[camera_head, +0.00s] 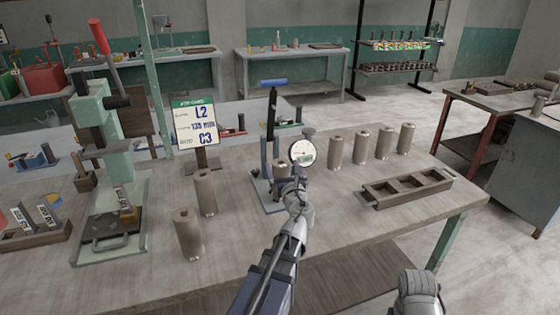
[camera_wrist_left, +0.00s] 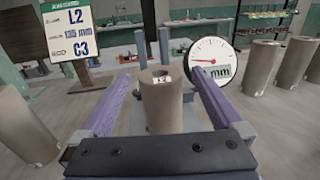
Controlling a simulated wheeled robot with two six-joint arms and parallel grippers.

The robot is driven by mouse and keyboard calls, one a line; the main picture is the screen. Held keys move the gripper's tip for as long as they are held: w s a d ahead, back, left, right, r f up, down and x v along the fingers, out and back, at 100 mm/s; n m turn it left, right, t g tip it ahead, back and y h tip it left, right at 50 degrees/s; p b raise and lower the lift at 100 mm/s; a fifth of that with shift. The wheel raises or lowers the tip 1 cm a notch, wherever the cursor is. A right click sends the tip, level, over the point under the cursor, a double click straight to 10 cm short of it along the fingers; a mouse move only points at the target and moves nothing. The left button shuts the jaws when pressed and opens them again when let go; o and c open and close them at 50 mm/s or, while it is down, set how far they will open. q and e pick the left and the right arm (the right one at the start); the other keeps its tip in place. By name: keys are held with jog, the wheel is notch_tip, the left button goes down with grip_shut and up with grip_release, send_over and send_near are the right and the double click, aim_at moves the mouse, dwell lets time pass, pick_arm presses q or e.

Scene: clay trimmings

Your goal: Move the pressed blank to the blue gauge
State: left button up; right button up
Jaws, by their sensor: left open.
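A brown hollow cylindrical blank (camera_head: 281,168) stands upright at the gauge and is partly hidden by my arm. In the left wrist view the blank (camera_wrist_left: 163,100) shows a small tag, apparently reading L2. The gauge (camera_head: 260,185) has a grey-blue base, a lever with a blue handle and a round dial (camera_head: 303,152). The dial also shows in the left wrist view (camera_wrist_left: 210,62). My left gripper (camera_wrist_left: 162,80) is open, its purple fingers on either side of the blank with gaps visible. In the head view the gripper (camera_head: 283,172) is at the gauge. My right gripper is out of view.
Two blanks (camera_head: 205,192) stand left of the gauge and several (camera_head: 360,147) to its right. A brown tray with compartments (camera_head: 376,199) lies at right. A green press (camera_head: 100,160) with a red lever stands at left. A sign (camera_head: 196,126) reads L2, 135 mm, C3.

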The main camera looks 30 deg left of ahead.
pick_arm(q)
jog(key=v, duration=0.6)
